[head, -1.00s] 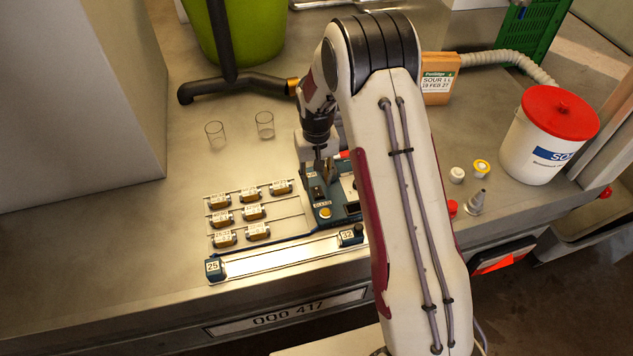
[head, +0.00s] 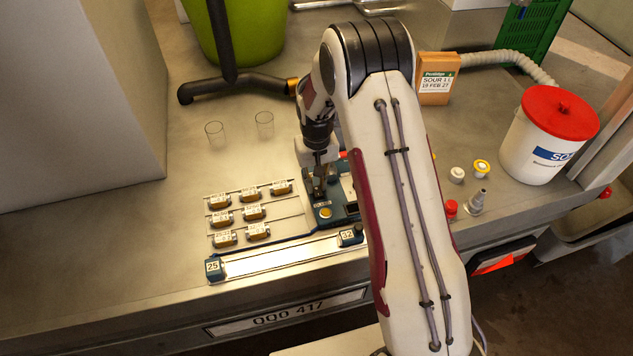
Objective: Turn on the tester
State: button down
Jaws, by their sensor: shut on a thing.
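The tester (head: 343,213) is a blue box on the bench, right of the rack of small labelled vials, with a round yellow button (head: 325,213) at its front left corner and a light panel on its right side. My arm covers its right part. My gripper (head: 319,193) points down onto the tester's left part, behind the yellow button. Its fingers are close together, shut on a small part of the tester that they hide. What that part looks like cannot be made out.
Several vials (head: 253,212) lie in rows left of the tester. A long light bar marked 25 and 32 (head: 285,258) lies in front. Two clear glasses (head: 264,122) stand behind. A white bucket with a red lid (head: 548,140) and a carton (head: 436,85) stand right.

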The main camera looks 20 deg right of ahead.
aim_at(319, 194)
jog(key=shift+s+t, duration=0.2)
jog(key=shift+t, duration=0.6)
jog(key=c, duration=1.9)
grip_release()
jog(key=shift+r, duration=0.2)
jog(key=shift+s+r, duration=0.25)
jog(key=shift+r, duration=1.7)
jog(key=shift+s+r, duration=0.25)
jog(key=shift+r, duration=1.65)
jog(key=shift+s+r, duration=0.25)
jog(key=shift+r, duration=1.7)
jog(key=shift+s, duration=0.1)
